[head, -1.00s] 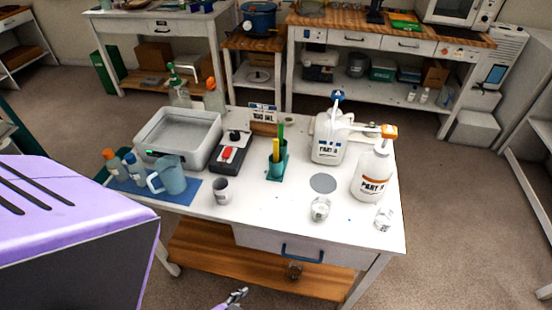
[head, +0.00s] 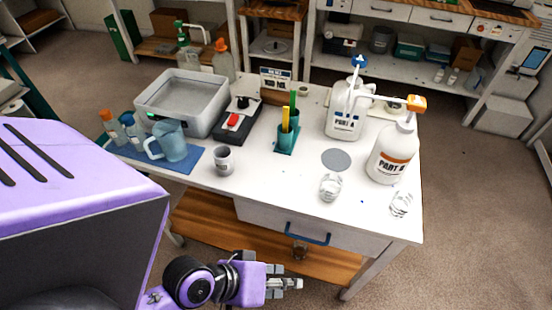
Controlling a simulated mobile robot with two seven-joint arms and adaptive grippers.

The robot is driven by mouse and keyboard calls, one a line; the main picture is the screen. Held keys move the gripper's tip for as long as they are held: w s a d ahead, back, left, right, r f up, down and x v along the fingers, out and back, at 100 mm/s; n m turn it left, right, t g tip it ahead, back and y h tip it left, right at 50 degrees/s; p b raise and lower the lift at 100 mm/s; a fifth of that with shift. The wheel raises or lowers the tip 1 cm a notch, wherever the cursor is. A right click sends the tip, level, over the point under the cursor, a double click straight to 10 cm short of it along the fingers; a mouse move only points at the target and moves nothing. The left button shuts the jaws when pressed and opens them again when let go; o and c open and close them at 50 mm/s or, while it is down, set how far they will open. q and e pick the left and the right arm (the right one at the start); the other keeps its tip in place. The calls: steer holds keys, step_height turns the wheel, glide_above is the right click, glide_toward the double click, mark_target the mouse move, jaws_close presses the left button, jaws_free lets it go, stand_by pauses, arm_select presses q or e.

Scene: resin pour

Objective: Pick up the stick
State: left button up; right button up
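Two upright sticks, one yellow (head: 285,120) and one green (head: 292,105), stand in a teal holder (head: 287,142) in the middle of the white table. Their lower ends are hidden inside the holder. My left gripper (head: 298,284) is in front of the table, low at the bottom of the head view, pointing right. It is well apart from the sticks and holds nothing I can see. Its fingers are seen side-on and small, so I cannot tell their opening. My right gripper is not in view.
Left of the holder are a grey cup (head: 223,160), a blue pitcher (head: 172,141) and a black device with a red part (head: 236,119). To the right stand the PART A jug (head: 343,121), PART B bottle (head: 393,155) and clear cups (head: 329,187). The table (head: 270,190) is bare before the holder.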

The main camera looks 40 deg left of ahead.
mark_target(285, 119)
arm_select(q)
steer(key=w+a+r+n+t, duration=0.3)
steer(key=w+r+n+t, duration=0.7)
steer(key=w+r+n, duration=0.45)
steer(key=w+a+n+y, duration=0.3)
steer(key=w+a+n, duration=0.3)
steer(key=w+a+n+y, duration=0.4)
steer(key=w+a+n, duration=0.2)
steer(key=n, duration=0.1)
steer(key=w+a+n+y, duration=0.4)
steer(key=w+a+n, duration=0.2)
steer(key=n, duration=0.1)
steer(key=shift+a+f+p, duration=0.1)
steer(key=shift+a+p, duration=0.15)
steer(key=shift+p, duration=0.05)
steer(key=shift+s, duration=0.1)
steer(key=shift+c, duration=0.5)
jaws_close()
